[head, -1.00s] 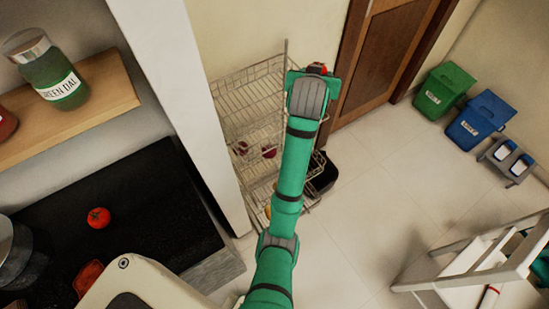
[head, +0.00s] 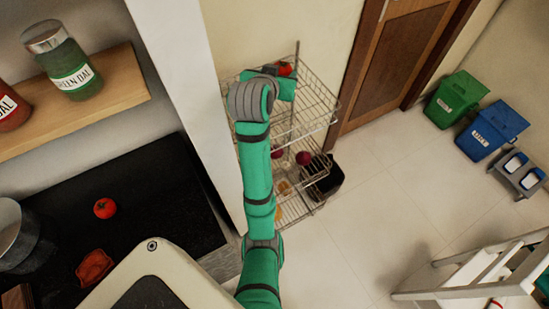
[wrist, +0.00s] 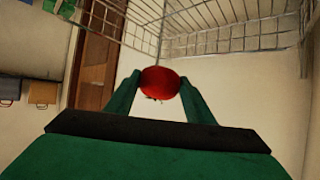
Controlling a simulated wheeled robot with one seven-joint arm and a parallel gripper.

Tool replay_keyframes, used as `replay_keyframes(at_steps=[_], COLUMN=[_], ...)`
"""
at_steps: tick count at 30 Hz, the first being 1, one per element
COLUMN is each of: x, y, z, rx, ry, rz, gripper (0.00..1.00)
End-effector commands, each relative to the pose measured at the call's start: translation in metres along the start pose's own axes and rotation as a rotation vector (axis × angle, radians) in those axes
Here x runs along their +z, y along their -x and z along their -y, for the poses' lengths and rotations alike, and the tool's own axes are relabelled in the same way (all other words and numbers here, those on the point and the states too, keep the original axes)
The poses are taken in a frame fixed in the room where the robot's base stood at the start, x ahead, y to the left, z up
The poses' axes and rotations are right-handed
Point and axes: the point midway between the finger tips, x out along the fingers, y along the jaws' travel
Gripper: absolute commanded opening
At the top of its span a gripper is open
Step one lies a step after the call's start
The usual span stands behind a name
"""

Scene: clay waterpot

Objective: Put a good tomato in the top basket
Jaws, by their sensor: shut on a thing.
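My gripper (wrist: 160,88) is shut on a red tomato (wrist: 160,81), held between the two green fingertips in the wrist view. In the head view the held tomato (head: 285,68) shows just past my wrist, over the top basket (head: 325,102) of the wire rack. The basket's wire walls (wrist: 215,40) stand ahead of the tomato in the wrist view. I cannot tell whether the tomato is below the basket's rim. Another red tomato (head: 105,208) lies on the black counter, with a wrinkled dark red one (head: 95,267) near it.
Lower rack tiers hold dark red onions (head: 303,158) and yellowish items (head: 284,187). A black bin (head: 328,178) stands beside the rack. A white wall edge (head: 190,90) is close left of my arm.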

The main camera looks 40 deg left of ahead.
Motion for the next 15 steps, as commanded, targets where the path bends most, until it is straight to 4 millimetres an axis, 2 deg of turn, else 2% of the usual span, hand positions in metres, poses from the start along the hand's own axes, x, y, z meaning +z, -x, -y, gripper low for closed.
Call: replay_keyframes(at_steps=[6, 15], x=[0.015, 0.018], y=[-0.008, -0.010], z=[0.000, -0.001], rx=[0.001, 0.000], ry=[0.000, 0.000], rz=[0.002, -0.001], gripper=[0.25, 0.25])
